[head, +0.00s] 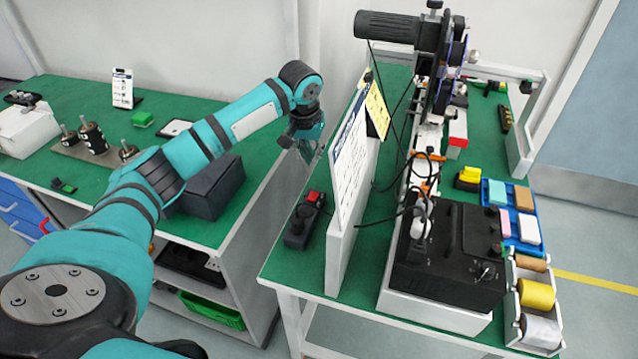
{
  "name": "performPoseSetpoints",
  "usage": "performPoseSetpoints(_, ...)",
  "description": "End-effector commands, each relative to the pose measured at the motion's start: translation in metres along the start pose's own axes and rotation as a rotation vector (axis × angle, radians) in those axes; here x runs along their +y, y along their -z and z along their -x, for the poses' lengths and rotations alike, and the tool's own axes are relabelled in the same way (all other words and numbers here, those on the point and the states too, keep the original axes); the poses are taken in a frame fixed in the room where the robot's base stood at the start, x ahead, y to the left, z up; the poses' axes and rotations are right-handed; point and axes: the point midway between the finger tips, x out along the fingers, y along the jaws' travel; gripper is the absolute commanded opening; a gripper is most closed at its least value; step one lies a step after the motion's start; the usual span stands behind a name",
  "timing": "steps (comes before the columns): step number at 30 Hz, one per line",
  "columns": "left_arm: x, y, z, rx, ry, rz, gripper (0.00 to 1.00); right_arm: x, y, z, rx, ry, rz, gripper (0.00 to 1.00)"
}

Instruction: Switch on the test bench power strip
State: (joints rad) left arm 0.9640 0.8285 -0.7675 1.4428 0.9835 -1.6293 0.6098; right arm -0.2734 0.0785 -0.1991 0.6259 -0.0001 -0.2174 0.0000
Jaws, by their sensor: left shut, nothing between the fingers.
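A short black power strip (297,229) with a red switch (314,196) at its far end lies on the near left corner of the right-hand green bench (292,262). It sits left of an upright white panel. I cannot tell the switch's position. My left gripper (309,158) is shut and empty. It points downward in the air, beyond the power strip and above it in the picture, apart from the switch. The arm reaches in from the left. My right gripper is not in view.
The white panel (338,265) with posted sheets stands close right of the strip. Beyond it are a black box (450,275), cables and a spool machine (440,70). The left bench holds a dark box (212,190). A gap separates the benches.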

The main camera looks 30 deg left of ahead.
Motion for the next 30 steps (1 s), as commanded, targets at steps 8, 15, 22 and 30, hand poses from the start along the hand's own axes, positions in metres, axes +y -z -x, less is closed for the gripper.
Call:
performPoseSetpoints(8,0.000,0.000,-0.003,0.000,0.000,-0.001,0.00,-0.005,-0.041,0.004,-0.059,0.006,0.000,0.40)
performPoseSetpoints(15,0.001,-0.001,-0.036,-0.005,0.001,-0.002,0.00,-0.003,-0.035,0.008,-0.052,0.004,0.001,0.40)
performPoseSetpoints(22,0.001,0.000,-0.086,-0.002,0.000,-0.001,0.00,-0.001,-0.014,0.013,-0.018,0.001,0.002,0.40)
performPoseSetpoints(30,0.000,-0.010,-0.126,0.000,0.000,-0.002,0.00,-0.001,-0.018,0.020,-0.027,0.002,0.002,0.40)
